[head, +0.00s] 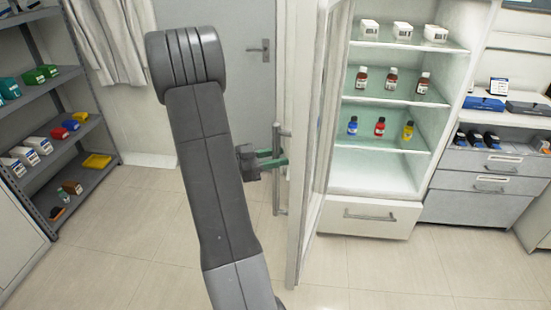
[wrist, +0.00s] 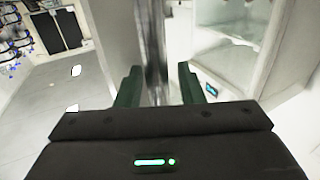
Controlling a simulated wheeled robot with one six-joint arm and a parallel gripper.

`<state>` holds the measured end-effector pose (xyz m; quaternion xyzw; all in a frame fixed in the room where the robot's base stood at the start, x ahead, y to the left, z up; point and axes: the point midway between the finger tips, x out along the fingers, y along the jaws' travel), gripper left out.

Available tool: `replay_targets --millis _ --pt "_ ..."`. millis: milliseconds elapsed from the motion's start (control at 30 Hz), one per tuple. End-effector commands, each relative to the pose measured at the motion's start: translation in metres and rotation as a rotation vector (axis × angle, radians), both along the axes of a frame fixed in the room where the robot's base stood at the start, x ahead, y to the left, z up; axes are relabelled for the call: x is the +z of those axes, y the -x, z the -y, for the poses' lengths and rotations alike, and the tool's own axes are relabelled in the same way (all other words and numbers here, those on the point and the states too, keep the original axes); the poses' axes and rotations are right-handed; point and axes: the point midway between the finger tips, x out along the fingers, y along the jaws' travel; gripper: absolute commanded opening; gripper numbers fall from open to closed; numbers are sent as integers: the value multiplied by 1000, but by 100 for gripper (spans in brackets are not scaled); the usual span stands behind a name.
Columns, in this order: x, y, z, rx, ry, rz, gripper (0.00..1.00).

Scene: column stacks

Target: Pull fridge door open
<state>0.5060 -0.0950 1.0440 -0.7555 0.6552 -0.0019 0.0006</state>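The fridge door (head: 309,140) stands swung open, seen nearly edge-on in the head view, with the lit shelves showing to its right. Its vertical metal bar handle (head: 277,195) is on the door's left side. My gripper (head: 272,158) is at the middle of this handle, its green fingers apart. In the wrist view, the handle (wrist: 155,50) runs between the two fingertips (wrist: 160,85), with gaps visible on both sides. I cannot tell whether either finger touches the bar.
The fridge (head: 375,180) holds boxes and several bottles on its shelves. A drawer unit (head: 480,185) stands to its right. A grey shelf rack (head: 85,175) with bins is at the left. The tiled floor (head: 150,235) between is clear.

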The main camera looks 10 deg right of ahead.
Motion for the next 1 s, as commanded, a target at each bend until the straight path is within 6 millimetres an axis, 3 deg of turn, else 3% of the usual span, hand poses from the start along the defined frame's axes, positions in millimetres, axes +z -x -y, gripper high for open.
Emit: replay_targets --millis 300,433,1000 --pt "-1 1 -1 -2 -1 -3 39" --pt "-2 2 -11 0 -2 -2 39" --pt "-2 17 -122 1 -1 -1 39"
